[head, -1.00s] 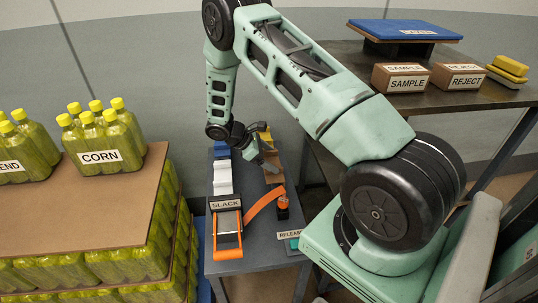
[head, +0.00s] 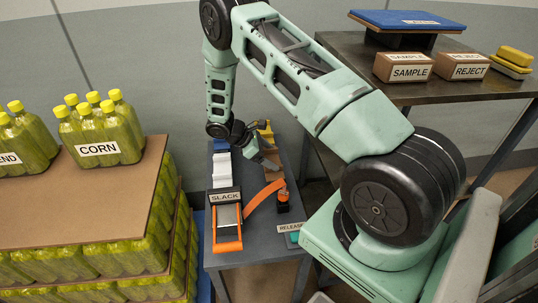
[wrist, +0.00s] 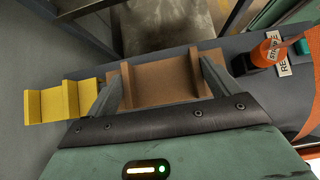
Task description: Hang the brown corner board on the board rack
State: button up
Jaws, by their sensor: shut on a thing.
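The brown corner board (wrist: 160,82) lies on the dark grey side table between my gripper's two fingers in the wrist view. It has raised side flanges, and a finger is at each one. My gripper (wrist: 163,88) is shut on it. In the head view the brown board (head: 271,168) is a small patch partly hidden behind my gripper (head: 265,158). A yellow corner board (wrist: 62,100) lies just left of the brown one in the wrist view. I cannot make out the board rack for certain in either view.
On the side table (head: 255,240), a white folded board (head: 222,172), an orange ratchet marked SLACK (head: 228,225) and its orange strap (head: 262,198) lie close by. Stacked bottles (head: 110,135) stand left. A taller dark table (head: 440,90) with SAMPLE and REJECT blocks is right.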

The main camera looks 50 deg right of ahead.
jog(key=shift+f, duration=0.55)
jog(key=o, duration=0.7)
jog(key=shift+o, duration=0.2)
jog(key=shift+r, duration=0.1)
jog(key=b+v, duration=0.1)
jog(key=v, duration=1.6)
jog(key=shift+b, duration=0.3)
jog(key=shift+a+r, duration=0.15)
jog(key=shift+a, duration=0.1)
jog(key=s+a+r+t+y+p, duration=0.1)
jog(key=s+a+r+y, duration=0.1)
jog(key=s+a+r, duration=0.3)
jog(key=s+a+r+t+y+p, duration=0.1)
jog(key=a+r, duration=0.2)
jog(key=a, duration=0.5)
jog(key=s+a+r+m+t+y+p, duration=0.1)
jog(key=s+a+r, duration=0.2)
jog(key=s, duration=0.5)
jog(key=s+a+r+m+t+y, duration=0.1)
jog(key=s+a+r+y, duration=0.1)
jog(key=s+a, duration=0.4)
jog(key=s+a+r+m+t+y+p, duration=0.1)
jog(key=s+a+r, duration=0.3)
jog(key=s, duration=0.7)
jog(key=shift+s+a+r+y+p, duration=0.15)
jog(key=shift+a+r+y+p, duration=0.15)
jog(key=shift+y, duration=0.1)
